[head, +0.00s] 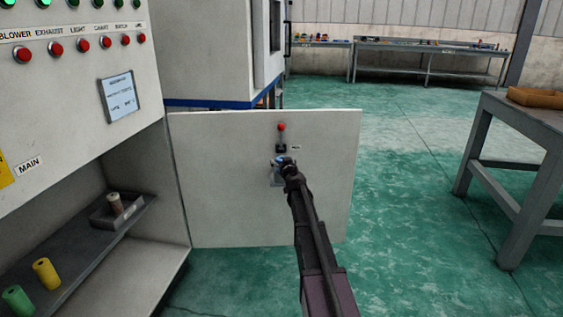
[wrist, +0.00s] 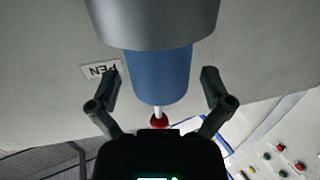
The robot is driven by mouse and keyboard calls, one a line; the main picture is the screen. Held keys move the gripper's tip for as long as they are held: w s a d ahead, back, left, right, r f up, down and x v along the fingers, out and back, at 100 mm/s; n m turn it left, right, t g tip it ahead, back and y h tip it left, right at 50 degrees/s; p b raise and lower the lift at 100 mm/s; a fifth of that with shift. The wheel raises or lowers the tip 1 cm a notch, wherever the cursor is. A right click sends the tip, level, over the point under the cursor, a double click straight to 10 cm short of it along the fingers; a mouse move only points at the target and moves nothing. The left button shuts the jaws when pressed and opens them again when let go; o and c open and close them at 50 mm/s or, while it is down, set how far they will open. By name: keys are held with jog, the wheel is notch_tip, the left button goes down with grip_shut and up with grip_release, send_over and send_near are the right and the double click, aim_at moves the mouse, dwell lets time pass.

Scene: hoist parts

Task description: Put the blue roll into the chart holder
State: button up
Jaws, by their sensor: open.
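The blue roll (wrist: 158,72) stands in a grey cylindrical cup, the chart holder (wrist: 150,22), on the open cabinet door. The wrist view is upside down, so the roll's free end points up and its other end is hidden in the cup. In the head view a little of the blue roll (head: 281,159) shows above the grey holder (head: 276,180). My gripper (wrist: 160,80) is open, with one finger on each side of the roll and visible gaps between. In the head view my gripper (head: 288,165) partly covers the roll and holder.
A red-knobbed lever (head: 281,129) rises on the door (head: 225,185) just above the holder. A shelf at left holds a green roll (head: 18,299), a yellow roll (head: 46,272) and a grey tray (head: 103,219) with a brownish roll.

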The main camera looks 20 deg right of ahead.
jog(key=shift+r+p, duration=0.6)
jog(key=shift+r, duration=0.1)
jog(key=s+a, duration=0.2)
jog(key=s, duration=1)
jog(key=shift+r, duration=0.15)
jog(key=s+a+f+n+g+y, duration=0.2)
jog(key=s+a+f+g+y, duration=0.25)
jog(key=a, duration=0.65)
jog(key=s+a+f+n+g+y, duration=0.3)
jog(key=s+a+f, duration=0.2)
jog(key=a, duration=0.6)
jog(key=s+a+f+m+g+h, duration=0.1)
jog(key=s+f+g, duration=0.3)
jog(key=s, duration=0.6)
jog(key=s+a+f+m+g+h, duration=0.2)
jog(key=s+f+g+h, duration=0.1)
jog(key=s, duration=0.7)
jog(key=f+g, duration=0.1)
jog(key=g, duration=0.1)
jog(key=shift+a+g+h, duration=0.3)
jog(key=shift+g+h, duration=0.05)
